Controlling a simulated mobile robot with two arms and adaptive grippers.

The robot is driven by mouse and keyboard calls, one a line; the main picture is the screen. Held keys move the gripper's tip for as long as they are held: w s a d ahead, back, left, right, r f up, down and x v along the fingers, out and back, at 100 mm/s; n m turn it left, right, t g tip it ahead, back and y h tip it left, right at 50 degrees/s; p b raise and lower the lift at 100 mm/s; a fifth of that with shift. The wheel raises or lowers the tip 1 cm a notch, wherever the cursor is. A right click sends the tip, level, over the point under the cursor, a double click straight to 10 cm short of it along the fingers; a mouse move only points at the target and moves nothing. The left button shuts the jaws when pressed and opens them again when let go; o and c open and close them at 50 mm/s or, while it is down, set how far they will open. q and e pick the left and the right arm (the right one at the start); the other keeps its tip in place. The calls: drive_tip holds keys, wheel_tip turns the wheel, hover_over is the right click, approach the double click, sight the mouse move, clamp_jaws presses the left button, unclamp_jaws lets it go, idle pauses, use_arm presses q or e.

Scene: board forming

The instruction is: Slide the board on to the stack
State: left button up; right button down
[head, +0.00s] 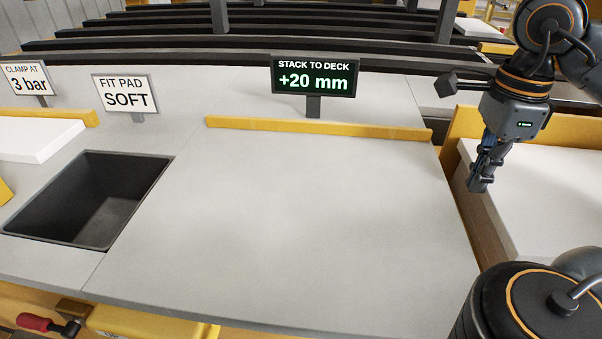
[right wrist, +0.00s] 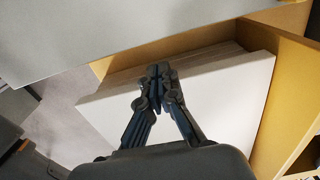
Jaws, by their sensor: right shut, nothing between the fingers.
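A white board (head: 555,195) lies on top of the stack at the right, beyond the deck's right edge. Brown layers of the stack (head: 478,222) show below it on its left side. The white board (right wrist: 225,105) also shows in the right wrist view, partly hidden by my gripper. My right gripper (head: 478,185) is shut and empty, pointing down at the board's left edge near the deck; I cannot tell whether it touches. Its closed fingertips also show in the right wrist view (right wrist: 159,74). My left gripper is out of view.
The grey deck (head: 290,210) is bare, with a yellow rail (head: 320,128) along its back. The "STACK TO DECK +20 mm" sign (head: 314,76) stands behind. A dark bin (head: 85,200) is sunk at left; another white board (head: 35,140) lies far left. A yellow wall (head: 560,130) backs the stack.

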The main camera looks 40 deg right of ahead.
drive_tip(key=shift+s+d, duration=0.55)
drive_tip(key=shift+a, duration=0.1)
wheel_tip(320, 180, up, 8)
drive_tip(key=w+a+p, duration=0.1)
drive_tip(key=p, duration=0.4)
drive_tip(key=shift+w+p, duration=0.2)
drive_tip(key=shift+p, duration=0.1)
idle(0.5)
drive_tip(key=shift+a, duration=0.1)
idle(0.3)
